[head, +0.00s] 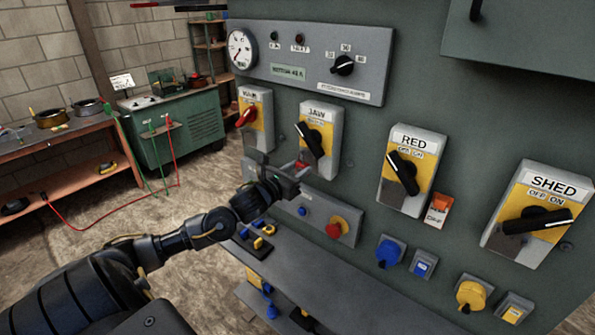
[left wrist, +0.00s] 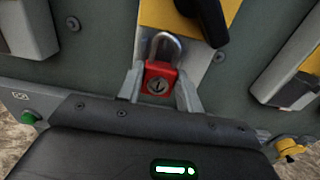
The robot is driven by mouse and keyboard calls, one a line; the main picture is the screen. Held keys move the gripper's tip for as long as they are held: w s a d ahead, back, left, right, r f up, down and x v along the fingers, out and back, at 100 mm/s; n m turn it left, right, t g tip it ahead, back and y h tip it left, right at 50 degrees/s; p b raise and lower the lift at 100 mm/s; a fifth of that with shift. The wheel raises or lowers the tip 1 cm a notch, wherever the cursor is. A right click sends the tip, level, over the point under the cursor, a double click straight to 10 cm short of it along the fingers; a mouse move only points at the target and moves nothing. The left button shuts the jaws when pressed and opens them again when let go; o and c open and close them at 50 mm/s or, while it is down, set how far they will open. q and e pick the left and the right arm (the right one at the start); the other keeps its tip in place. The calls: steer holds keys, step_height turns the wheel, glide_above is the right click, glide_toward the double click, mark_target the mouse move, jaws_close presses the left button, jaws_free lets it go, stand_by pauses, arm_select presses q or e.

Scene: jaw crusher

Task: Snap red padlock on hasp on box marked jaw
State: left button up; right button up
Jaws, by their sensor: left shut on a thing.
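The box marked JAW (head: 333,116) is a grey switch box with a yellow plate and a black handle (head: 309,140), on the dark green panel. Its lower part fills the top middle of the left wrist view (left wrist: 207,60). My left gripper (head: 297,172) is just below this box, shut on the red padlock (left wrist: 160,84). The padlock is upright between the fingers, keyhole facing me, its silver shackle (left wrist: 164,40) up in front of the box's lower face. I cannot tell whether the shackle passes through a hasp. My right gripper is not in view.
Boxes marked RED (head: 417,137) and SHED (head: 552,184) stand to the right, another with a red handle (head: 247,116) to the left. A red stop button (head: 334,230) and blue socket (head: 388,253) lie below. A grey ledge (head: 330,285) juts out under the panel.

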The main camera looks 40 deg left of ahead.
arm_select(q)
steer(key=shift+w, duration=0.25)
steer(key=shift+w, duration=0.25)
steer(key=shift+w+b, duration=0.5)
steer(key=shift+w, duration=0.2)
steer(key=o, duration=1.1)
steer(key=shift+s, duration=0.15)
steer(key=shift+s+f, duration=0.15)
steer(key=shift+s, duration=0.35)
steer(key=shift+s+b, duration=0.5)
steer(key=shift+s, duration=3.4)
